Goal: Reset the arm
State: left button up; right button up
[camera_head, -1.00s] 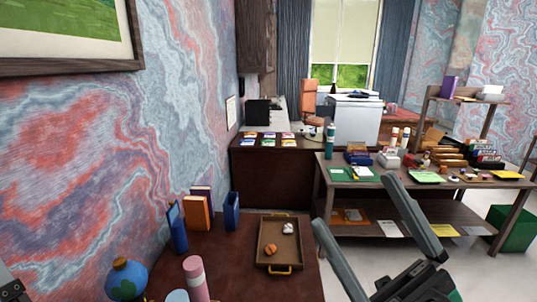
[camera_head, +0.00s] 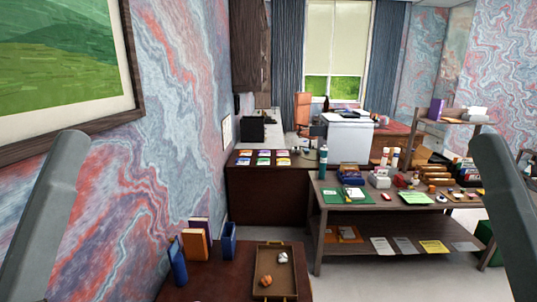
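My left gripper (camera_head: 45,215) shows as one long grey finger-like part rising at the left edge of the head view, in front of the wall and picture frame. My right gripper (camera_head: 508,215) shows as a similar grey part at the right edge, in front of the shelf area. The rest of both is cut off by the frame, so I cannot tell whether they are open or shut. I see nothing held by either visible part.
The brown desk (camera_head: 215,285) below holds a tray (camera_head: 260,258) with two small crumpled pieces and upright books (camera_head: 197,243). A cluttered two-level table (camera_head: 325,215) stands at right. A dark cabinet (camera_head: 262,195) stands behind. The centre is free between my grippers.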

pick_arm(q)
notch_tip(320, 180, up, 20)
jog(key=p, duration=1.5)
jog(key=shift+f+p, duration=0.2)
jog(key=shift+p, duration=0.2)
pick_arm(e)
notch_tip(320, 180, up, 20)
jog(key=shift+f, duration=0.2)
